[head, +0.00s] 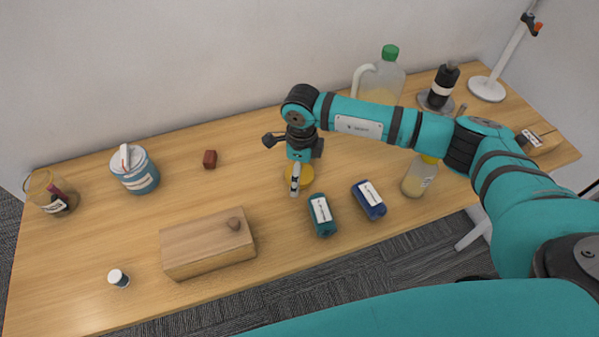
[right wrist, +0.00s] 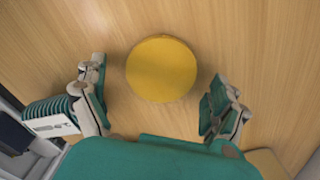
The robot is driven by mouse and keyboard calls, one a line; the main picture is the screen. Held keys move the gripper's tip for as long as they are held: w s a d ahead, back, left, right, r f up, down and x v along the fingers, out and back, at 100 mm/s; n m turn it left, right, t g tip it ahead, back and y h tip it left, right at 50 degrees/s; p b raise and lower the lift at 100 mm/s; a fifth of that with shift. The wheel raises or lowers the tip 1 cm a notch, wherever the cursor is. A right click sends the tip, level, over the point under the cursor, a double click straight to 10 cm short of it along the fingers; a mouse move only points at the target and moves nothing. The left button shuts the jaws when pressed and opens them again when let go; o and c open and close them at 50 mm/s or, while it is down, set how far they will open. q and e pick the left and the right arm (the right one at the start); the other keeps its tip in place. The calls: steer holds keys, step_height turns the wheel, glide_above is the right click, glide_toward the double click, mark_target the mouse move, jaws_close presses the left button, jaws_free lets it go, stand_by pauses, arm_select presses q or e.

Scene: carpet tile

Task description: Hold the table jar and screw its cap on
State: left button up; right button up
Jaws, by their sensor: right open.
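A round yellow cap (head: 306,182) lies flat on the wooden table below my right gripper. In the right wrist view, the yellow cap (right wrist: 161,69) sits between the two spread fingers, with clear space on both sides. My right gripper (head: 295,180) points down over it, open and empty; it also shows in the right wrist view (right wrist: 157,80). A clear jar (head: 43,190) with dark contents and a label stands at the table's far left; I cannot tell whether it is the task's jar. My left gripper is out of view.

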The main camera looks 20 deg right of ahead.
steer(key=c, duration=0.9)
step_height(320, 180, up, 10)
steer(key=shift+r+b, duration=0.1)
steer(key=shift+b, duration=0.8)
